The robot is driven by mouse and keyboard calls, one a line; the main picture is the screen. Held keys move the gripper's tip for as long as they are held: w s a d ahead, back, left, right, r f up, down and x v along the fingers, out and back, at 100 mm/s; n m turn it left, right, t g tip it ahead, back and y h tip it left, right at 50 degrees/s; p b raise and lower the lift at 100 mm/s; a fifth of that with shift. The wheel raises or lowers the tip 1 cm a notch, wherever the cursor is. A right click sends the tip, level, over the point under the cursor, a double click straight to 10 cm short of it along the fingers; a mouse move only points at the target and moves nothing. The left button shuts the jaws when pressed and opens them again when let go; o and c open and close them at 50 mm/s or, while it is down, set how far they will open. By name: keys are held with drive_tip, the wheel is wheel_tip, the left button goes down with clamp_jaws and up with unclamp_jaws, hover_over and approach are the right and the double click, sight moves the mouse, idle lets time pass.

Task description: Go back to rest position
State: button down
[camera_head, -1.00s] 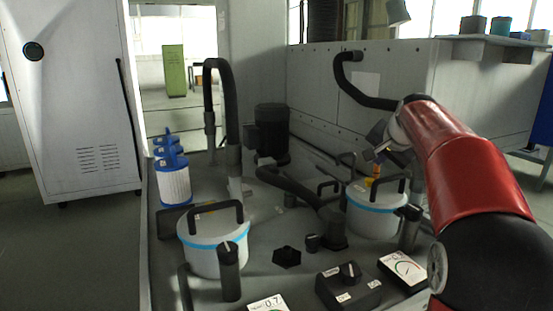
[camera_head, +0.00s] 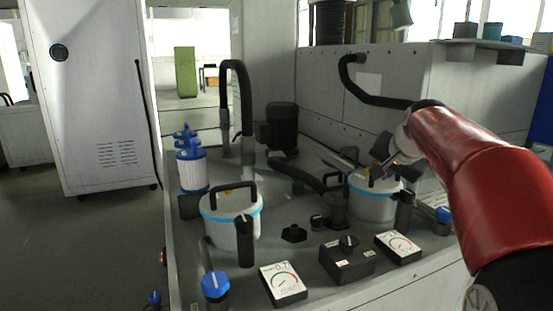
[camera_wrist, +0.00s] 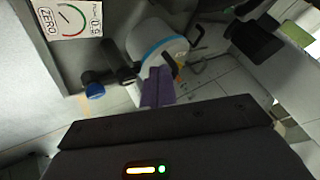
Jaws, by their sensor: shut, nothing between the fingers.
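My gripper (camera_head: 381,172) is at the end of my red arm, close to the right-hand white canister (camera_head: 374,205) with a blue band and black handle. In the head view the arm partly hides the fingertips. In the wrist view my gripper's fingers (camera_wrist: 158,88) are together with nothing between them. They show in front of the canister (camera_wrist: 150,42), and I cannot tell whether they touch it.
A second canister (camera_head: 218,228) stands at the left of the bench, with blue-topped filters (camera_head: 192,170) behind it. Gauges (camera_head: 283,284) and a black knob box (camera_head: 346,262) sit at the front. Black hoses (camera_head: 240,90) rise behind. A grey cabinet (camera_head: 95,110) stands left.

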drive_tip(key=s+a+f+n+g, duration=0.1)
drive_tip(key=s+f, duration=0.4)
drive_tip(key=s, duration=0.5)
drive_tip(key=s+a+f+n+g, duration=0.1)
drive_tip(key=s+a+f+n, duration=0.3)
drive_tip(key=s, duration=0.7)
drive_tip(key=s+a+f+n+g, duration=0.1)
drive_tip(key=s+a+f+n, duration=0.2)
drive_tip(key=s+a+f, duration=0.2)
drive_tip(key=s+f, duration=0.3)
drive_tip(key=s, duration=0.3)
drive_tip(key=shift+s+f, duration=0.2)
drive_tip(key=shift+s, duration=0.05)
